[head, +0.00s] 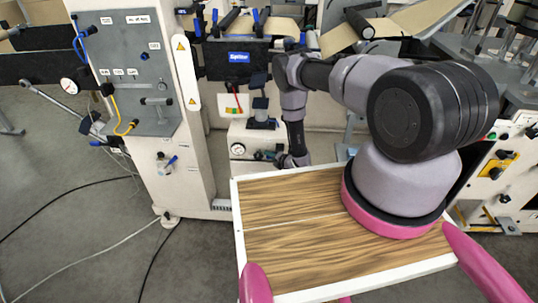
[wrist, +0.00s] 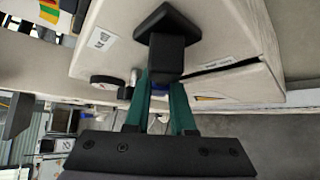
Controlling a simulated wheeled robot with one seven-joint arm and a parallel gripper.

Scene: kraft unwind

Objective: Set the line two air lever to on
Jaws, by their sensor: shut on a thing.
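A small blue lever (wrist: 160,84) shows between the green fingertips of my gripper (wrist: 163,90) in the wrist view, at the face of a pale machine box. My gripper is shut on it. The fingers and a black post hide most of the lever, and I cannot read its label or tell its setting. In the head view my gripper (head: 285,160) is at the right end of the low pale box (head: 258,136), and the lever is hard to make out there.
The low box carries a round gauge (head: 238,149). A black post (wrist: 166,45) stands close in front of the fingers in the wrist view. My wood-topped base is in front; the left floor has cables.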

